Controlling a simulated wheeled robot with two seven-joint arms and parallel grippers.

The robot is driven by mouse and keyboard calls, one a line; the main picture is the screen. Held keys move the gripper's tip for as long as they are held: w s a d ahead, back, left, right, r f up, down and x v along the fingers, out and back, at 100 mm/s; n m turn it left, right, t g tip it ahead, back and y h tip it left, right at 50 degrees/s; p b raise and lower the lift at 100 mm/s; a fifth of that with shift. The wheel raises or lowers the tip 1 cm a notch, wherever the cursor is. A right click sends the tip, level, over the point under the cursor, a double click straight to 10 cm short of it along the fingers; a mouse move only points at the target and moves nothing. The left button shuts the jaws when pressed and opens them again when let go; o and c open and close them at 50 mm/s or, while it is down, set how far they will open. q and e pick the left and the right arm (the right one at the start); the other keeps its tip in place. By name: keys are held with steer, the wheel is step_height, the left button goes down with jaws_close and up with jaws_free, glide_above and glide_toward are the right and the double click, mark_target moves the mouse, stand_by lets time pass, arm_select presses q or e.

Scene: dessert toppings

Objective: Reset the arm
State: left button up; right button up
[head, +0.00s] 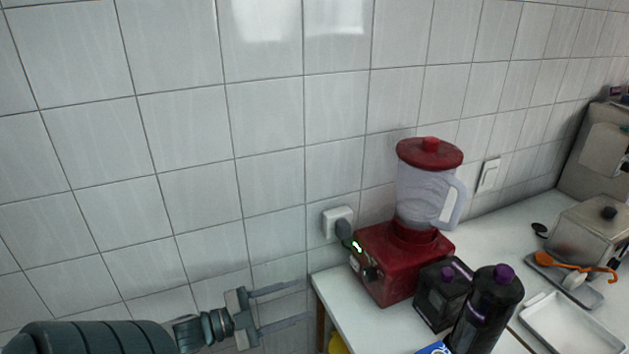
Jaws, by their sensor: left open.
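My left gripper (308,301) is at the bottom centre of the head view, its arm coming in from the left. Its two fingers point right, spread apart with nothing between them. The gripper is in front of the tiled wall, just left of the counter's left edge. My right gripper is not in the head view.
A red blender (402,262) stands on the white counter (345,310) by a wall socket (337,221). Dark bottles with purple caps (489,305), a white tray (570,325) and a metal container (592,235) with an orange utensil (577,265) lie to the right.

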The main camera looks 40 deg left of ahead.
arm_select(q)
steer(key=s+a+f+n+g+y, duration=0.2)
steer(key=s+f+n+y, duration=0.15)
steer(key=f, duration=0.95)
steer(key=s+a+f+n+g+y, duration=0.15)
steer(key=s+f, duration=0.25)
steer(key=f, duration=0.9)
steer(key=s+a+f+n+g+y, duration=0.2)
steer(key=s+f+n+g+y, duration=0.15)
steer(key=f, duration=0.95)
steer(key=s+d+f+n+g+b, duration=0.1)
steer(key=s+d+f+g, duration=0.1)
steer(key=s+d+f, duration=0.5)
steer(key=s+d+f+n+g, duration=0.1)
steer(key=s+d+f+g, duration=0.15)
steer(key=s+f, duration=0.4)
steer(key=s+d+f+g+h, duration=0.1)
steer(key=s+d+f+g, duration=0.3)
steer(key=s+d+f, duration=0.6)
steer(key=s+d, duration=0.1)
steer(key=d, duration=0.2)
steer(key=shift+d+n+b, duration=0.3)
steer(key=shift+d+n, duration=0.05)
